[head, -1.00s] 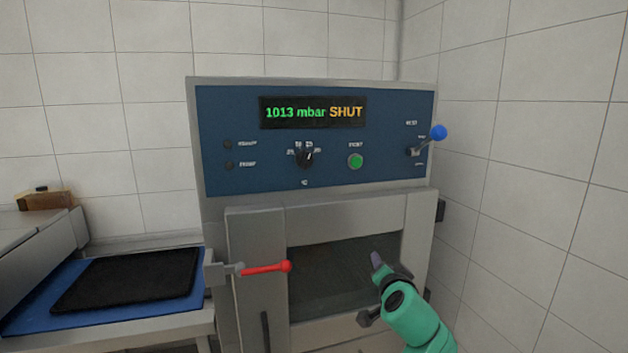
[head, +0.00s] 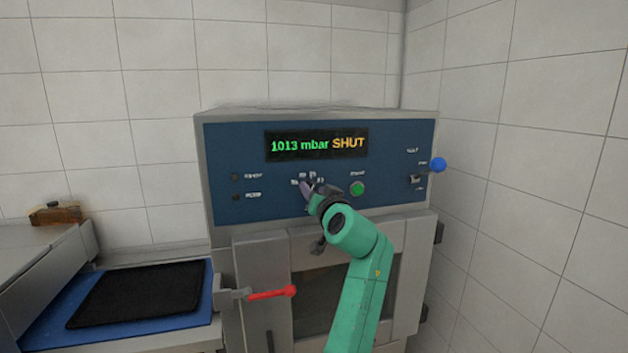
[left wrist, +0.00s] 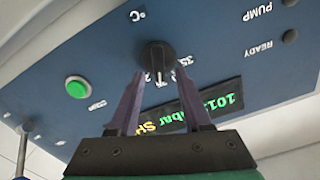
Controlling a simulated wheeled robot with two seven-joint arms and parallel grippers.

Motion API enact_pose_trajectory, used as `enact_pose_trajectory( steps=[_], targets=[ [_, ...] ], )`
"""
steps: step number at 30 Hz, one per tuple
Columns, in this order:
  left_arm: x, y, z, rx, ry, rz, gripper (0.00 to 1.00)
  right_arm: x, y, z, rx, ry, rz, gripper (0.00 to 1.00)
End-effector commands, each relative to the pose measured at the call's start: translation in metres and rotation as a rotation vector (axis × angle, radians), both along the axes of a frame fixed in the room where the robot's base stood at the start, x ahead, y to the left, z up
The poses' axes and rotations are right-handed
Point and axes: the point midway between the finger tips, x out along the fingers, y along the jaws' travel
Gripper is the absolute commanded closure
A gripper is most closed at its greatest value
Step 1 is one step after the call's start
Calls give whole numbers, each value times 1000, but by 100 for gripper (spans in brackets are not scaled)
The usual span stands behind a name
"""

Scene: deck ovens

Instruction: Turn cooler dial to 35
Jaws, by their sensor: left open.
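The cooler dial (left wrist: 157,58) is a black round knob on the blue control panel (left wrist: 90,50), with a °C mark beside it. Number marks ring it, partly covered; one near it reads like 35. In the left wrist view my left gripper (left wrist: 160,76) is open, its two purple fingers at either side of the dial's near edge. I cannot tell whether they touch it. In the head view the left gripper (head: 311,190) is in front of the dial and hides most of it. The dial's exact setting is not clear. My right gripper is not in view.
The display (head: 317,144) reads 1013 mbar SHUT. A green button (head: 357,188) is right of the dial, and a blue-knobbed lever (head: 437,165) farther right. A red handle (head: 272,293) sticks out at lower left. A black mat (head: 140,293) lies on the left.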

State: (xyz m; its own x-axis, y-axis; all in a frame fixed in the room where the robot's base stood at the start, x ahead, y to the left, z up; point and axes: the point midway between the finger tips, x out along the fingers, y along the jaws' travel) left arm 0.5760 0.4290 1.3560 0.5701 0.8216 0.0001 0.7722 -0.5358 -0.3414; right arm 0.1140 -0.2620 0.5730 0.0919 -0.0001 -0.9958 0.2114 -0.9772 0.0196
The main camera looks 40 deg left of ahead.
Motion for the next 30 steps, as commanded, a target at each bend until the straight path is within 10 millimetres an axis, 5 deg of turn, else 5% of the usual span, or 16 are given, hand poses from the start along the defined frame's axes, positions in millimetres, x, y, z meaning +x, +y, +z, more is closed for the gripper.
enact_pose_trajectory(
  steps=[9,13,30],
  targets=[
    [4,6,-1,-1,1,0,51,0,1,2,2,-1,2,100],
    [4,6,-1,-1,1,0,100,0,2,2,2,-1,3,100],
    [3,6,-5,-57,-82,0,100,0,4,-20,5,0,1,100]
  ],
)
